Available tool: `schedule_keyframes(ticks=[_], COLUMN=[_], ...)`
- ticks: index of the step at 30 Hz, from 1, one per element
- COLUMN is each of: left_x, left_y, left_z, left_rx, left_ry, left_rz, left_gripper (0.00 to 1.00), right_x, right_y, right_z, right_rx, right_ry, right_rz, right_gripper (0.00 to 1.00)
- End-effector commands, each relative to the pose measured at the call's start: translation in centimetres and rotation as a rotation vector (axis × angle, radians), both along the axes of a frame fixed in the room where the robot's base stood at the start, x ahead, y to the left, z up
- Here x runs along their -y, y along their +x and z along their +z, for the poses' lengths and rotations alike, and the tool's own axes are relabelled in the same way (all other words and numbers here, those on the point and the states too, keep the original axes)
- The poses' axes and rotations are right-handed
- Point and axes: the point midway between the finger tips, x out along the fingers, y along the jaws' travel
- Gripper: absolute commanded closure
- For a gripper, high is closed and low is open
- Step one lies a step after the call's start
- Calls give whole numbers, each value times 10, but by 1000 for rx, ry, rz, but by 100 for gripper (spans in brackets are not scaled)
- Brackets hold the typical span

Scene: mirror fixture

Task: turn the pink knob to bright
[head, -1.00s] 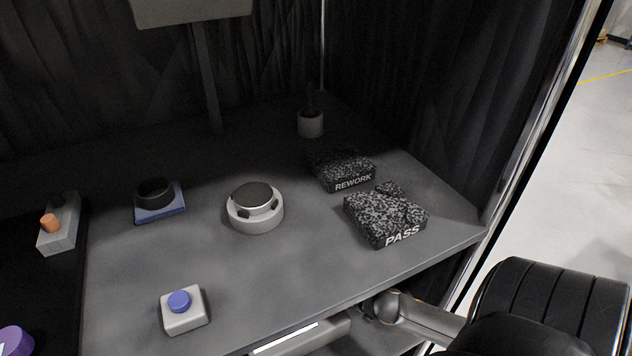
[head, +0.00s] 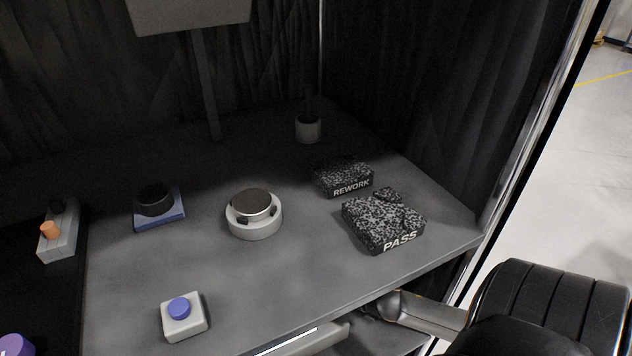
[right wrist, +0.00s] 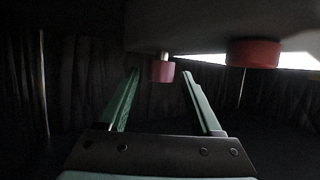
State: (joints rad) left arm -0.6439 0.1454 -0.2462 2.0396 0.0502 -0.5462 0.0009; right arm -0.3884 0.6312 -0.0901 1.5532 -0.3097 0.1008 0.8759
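A pinkish-red knob (right wrist: 161,71) on a short pale stem shows in the right wrist view, below a dark overhanging surface. My right gripper (right wrist: 161,80) is open, with its two green fingers pointing toward this knob. The knob appears between the fingertips, with a gap on each side; I cannot tell whether it is within their reach. The head view does not show the knob or my right gripper. My left gripper is in neither current view.
A larger red knob (right wrist: 253,54) hangs to the right. In the head view, the grey table (head: 300,285) holds a round dial (head: 254,214), a blue-button box (head: 184,317), a PASS block (head: 382,222) and a REWORK block (head: 342,180). Dark curtains enclose it.

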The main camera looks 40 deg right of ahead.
Motion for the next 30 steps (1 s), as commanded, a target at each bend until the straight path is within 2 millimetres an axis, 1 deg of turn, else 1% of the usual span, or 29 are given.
schedule_keyframes(ticks=[7, 11, 14, 24, 30], left_x=[0, 0, 0, 2, 4], left_y=[0, 0, 0, 0, 3], left_z=[0, 2, 6, 18, 24], left_rx=[0, 0, 0, -9, -1], left_ry=[0, 0, -1, -2, -6], left_rz=[0, 0, 1, -1, -2], left_gripper=[100, 100, 100, 100, 100], right_x=[0, 0, 2, 11, 15], right_y=[-1, -6, -17, -76, -103], right_z=[0, 2, 7, 33, 43], right_rx=[0, -1, -4, -4, -3], right_ry=[2, 2, 3, 1, 1], right_rz=[0, 0, -2, -1, -1], right_gripper=[31, 31, 31, 31, 31])
